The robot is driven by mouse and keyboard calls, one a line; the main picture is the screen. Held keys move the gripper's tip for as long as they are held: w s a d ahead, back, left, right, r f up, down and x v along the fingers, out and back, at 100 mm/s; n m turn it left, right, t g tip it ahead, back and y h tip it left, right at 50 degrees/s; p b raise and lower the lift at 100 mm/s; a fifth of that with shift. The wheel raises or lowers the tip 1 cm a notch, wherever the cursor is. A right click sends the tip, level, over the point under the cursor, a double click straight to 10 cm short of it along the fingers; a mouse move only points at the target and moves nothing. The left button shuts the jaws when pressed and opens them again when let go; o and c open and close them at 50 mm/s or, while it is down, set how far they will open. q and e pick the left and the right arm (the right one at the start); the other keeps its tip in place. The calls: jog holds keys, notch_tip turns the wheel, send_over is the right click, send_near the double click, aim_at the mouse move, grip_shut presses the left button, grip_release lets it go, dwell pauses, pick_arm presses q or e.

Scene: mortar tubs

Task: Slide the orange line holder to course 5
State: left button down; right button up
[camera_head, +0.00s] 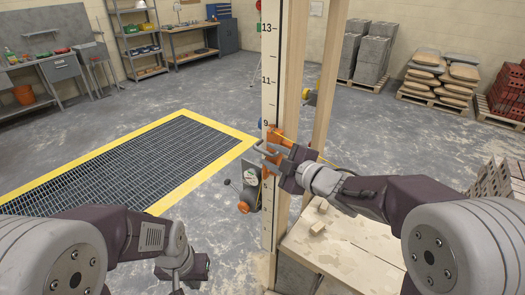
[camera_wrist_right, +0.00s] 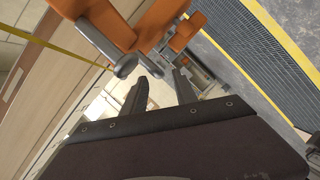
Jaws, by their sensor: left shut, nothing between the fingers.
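The orange line holder (camera_head: 277,134) sits on the pale marked pole (camera_head: 269,75), just below the 9 mark. Marks 11 and 13 show above it; the numbers below are hidden or too small to read. In the right wrist view the orange holder (camera_wrist_right: 160,22) has a grey bar and round grey knob (camera_wrist_right: 126,68). My right gripper (camera_head: 267,152) is at the holder in the head view. In the wrist view its fingers (camera_wrist_right: 160,78) are apart, with the knob close to one fingertip; contact is unclear. My left gripper (camera_head: 177,287) is shut and empty, low at left.
A taut yellow line (camera_wrist_right: 60,48) runs from the holder. A device with an orange end (camera_head: 244,207) is beside the pole lower down. A wooden board (camera_head: 340,245) with small wood pieces lies right of the pole. A yellow-edged floor grate (camera_head: 130,160) is at left.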

aim_at(265, 151)
jog(key=x, duration=0.4)
jog(key=shift+w+a+f, duration=0.1)
jog(key=shift+w, duration=0.05)
grip_shut()
jog(key=shift+r, duration=0.2)
dwell(1.0)
